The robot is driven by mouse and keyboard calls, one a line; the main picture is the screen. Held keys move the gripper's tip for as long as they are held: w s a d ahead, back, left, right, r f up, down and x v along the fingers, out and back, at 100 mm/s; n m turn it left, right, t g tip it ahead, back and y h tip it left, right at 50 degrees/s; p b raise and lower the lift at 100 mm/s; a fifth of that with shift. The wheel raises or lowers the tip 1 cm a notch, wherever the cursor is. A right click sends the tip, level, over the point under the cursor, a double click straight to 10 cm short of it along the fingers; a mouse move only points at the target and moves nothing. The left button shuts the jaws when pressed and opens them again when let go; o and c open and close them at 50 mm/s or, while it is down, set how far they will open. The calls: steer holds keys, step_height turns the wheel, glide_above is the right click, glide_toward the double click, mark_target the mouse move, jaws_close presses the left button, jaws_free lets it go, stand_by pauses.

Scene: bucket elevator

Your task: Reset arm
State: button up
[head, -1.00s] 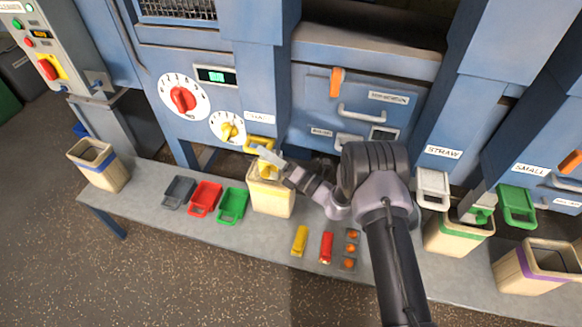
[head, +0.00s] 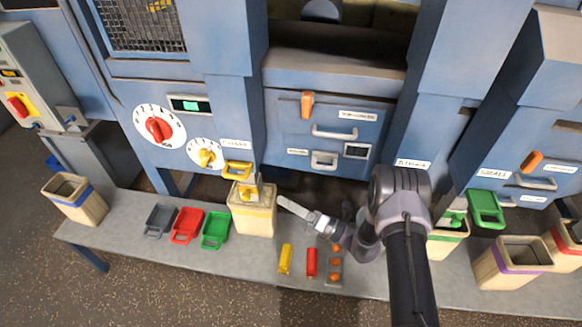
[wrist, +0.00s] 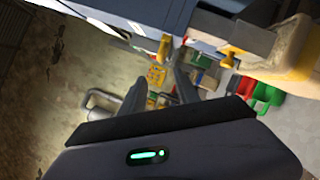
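My gripper (head: 283,203) is just right of a cream bin (head: 253,221) on the grey bench. It looks empty, and no object shows between its fingers. In the wrist view my gripper (wrist: 158,85) shows two dark fingers with a gap between them. A yellow scoop or gate handle (head: 238,169) sits above the bin under a label, and a yellow piece (head: 250,191) stands in the bin's mouth. The bin also shows in the wrist view (wrist: 290,52), right of the fingers and clear of them.
Grey (head: 160,220), red (head: 187,226) and green (head: 215,229) scoops lie left of the bin. Yellow (head: 286,259) and red (head: 311,263) pieces and an orange-dotted tray (head: 335,277) lie in front of my arm. The blue machine (head: 235,110) stands behind. More bins stand at right.

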steer(key=s+a+r+n+g+h, duration=0.1)
steer(key=s+r+n+g+h, duration=0.1)
steer(key=s+r+n+g, duration=0.5)
steer(key=s+a+r+n+g+h, duration=0.1)
steer(key=s+r+n+g+h, duration=0.15)
steer(key=r+n, duration=0.75)
steer(key=s+d+r+n+t+h, duration=0.4)
steer(key=s+d+r+n+h, duration=0.1)
steer(key=s+d, duration=0.3)
steer(key=s+d+r+n+t+h, duration=0.3)
steer(key=s+d+r+n+h, duration=0.3)
steer(key=s+d+n+h, duration=0.1)
steer(key=s+d+n, duration=0.1)
steer(key=s+d, duration=0.1)
steer(key=shift+d+r+t, duration=0.2)
steer(key=shift+d+t, duration=0.15)
steer(key=shift+d, duration=0.05)
